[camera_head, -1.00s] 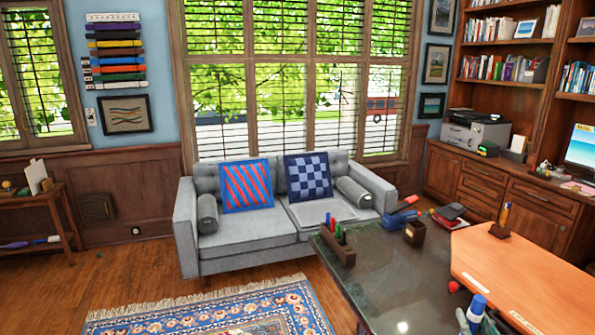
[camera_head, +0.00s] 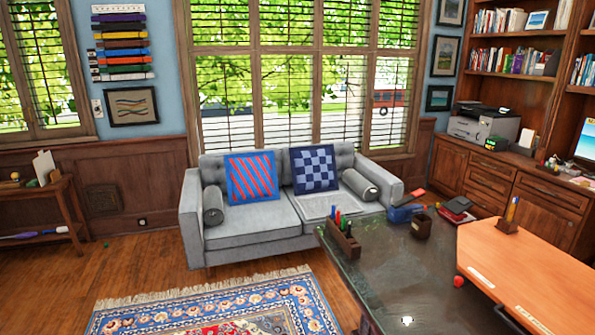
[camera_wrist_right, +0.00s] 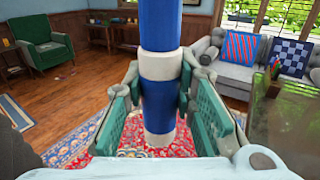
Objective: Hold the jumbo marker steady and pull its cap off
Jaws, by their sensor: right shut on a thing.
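The jumbo marker (camera_wrist_right: 161,66) stands roughly upright in the right wrist view, a thick barrel with blue and white bands. Its top runs out of the upper edge of the picture, so that end is hidden. My right gripper (camera_wrist_right: 160,88) is shut on the marker, with a green pad on each side of the barrel. Where the cap begins is unclear. The marker's lower end is over the floor and rug, not resting on anything visible. Neither gripper nor the marker shows in the head view now. My left gripper is out of view.
A dark desk top (camera_head: 400,285) with an orange mat (camera_head: 530,270) fills the lower right. A pen holder (camera_head: 343,240), a small dark cup (camera_head: 421,228) and a red ball (camera_head: 458,281) are on it. A grey sofa (camera_head: 255,240) and a patterned rug (camera_head: 165,315) lie beyond.

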